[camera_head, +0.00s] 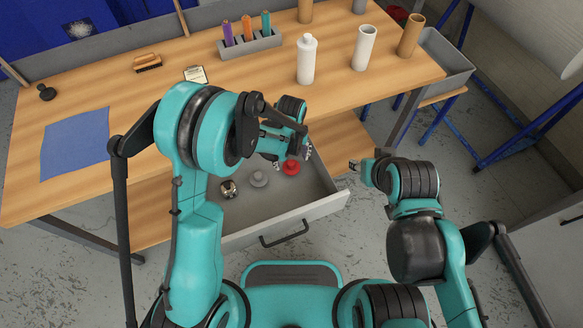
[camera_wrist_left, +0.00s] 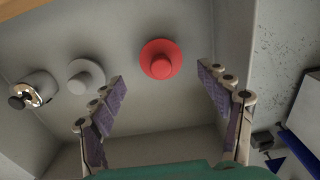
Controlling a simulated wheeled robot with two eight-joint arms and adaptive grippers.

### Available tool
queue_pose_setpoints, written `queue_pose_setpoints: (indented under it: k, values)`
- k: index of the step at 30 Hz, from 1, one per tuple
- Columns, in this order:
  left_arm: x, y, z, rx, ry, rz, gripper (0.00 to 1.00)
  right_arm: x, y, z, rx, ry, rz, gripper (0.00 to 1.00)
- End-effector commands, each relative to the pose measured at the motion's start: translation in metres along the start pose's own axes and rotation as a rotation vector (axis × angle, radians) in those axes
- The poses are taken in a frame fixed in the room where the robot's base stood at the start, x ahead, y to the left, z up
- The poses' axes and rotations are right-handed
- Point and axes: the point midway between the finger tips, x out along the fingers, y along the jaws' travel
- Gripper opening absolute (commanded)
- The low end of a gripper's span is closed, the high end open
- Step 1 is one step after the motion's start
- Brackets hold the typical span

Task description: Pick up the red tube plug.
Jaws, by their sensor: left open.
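The red tube plug (camera_head: 291,168) lies in the open drawer (camera_head: 325,205), near its right end. In the left wrist view the red plug (camera_wrist_left: 160,59) shows whole, beyond and between the fingertips. My left gripper (camera_head: 292,160) is over the drawer, open and empty, with its fingers apart at either side of the plug in the picture; it also shows in the left wrist view (camera_wrist_left: 160,82). I cannot tell the height left between them. My right gripper (camera_head: 362,164) is outside the drawer to the right; its fingers are too small to read.
A grey plug (camera_head: 259,179) and a metal fitting (camera_head: 228,188) lie left of the red plug. Drawer walls enclose them. The wooden table (camera_head: 150,100) above holds a white bottle (camera_head: 306,60), several tubes, a blue cloth (camera_head: 75,143) and a grey rack (camera_head: 250,45).

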Motion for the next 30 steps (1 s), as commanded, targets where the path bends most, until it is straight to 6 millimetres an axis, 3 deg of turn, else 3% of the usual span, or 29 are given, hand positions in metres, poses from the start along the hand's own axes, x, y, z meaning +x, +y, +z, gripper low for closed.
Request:
queue_pose_setpoints:
  k: [8, 15, 17, 21, 30]
  values:
    - [0.043, -0.003, 0.004, -0.002, -0.001, -0.002, 0.76, 0.018, 0.0, 0.013, 0.0, 0.0, 0.0, 0.4]
    - [0.045, -0.002, 0.004, -0.002, -0.001, -0.002, 0.76, 0.017, 0.0, 0.012, 0.0, 0.0, 0.0, 0.4]
    - [0.045, -0.002, 0.004, -0.002, -0.001, -0.002, 0.66, 0.017, 0.0, 0.012, 0.0, 0.0, 0.0, 0.4]
    - [0.045, -0.002, 0.004, -0.002, -0.001, -0.002, 0.29, 0.017, 0.0, 0.012, 0.0, 0.0, 0.0, 0.4]
    - [0.044, -0.002, 0.004, -0.002, -0.001, -0.002, 0.29, 0.017, 0.0, 0.012, 0.0, 0.0, 0.0, 0.4]
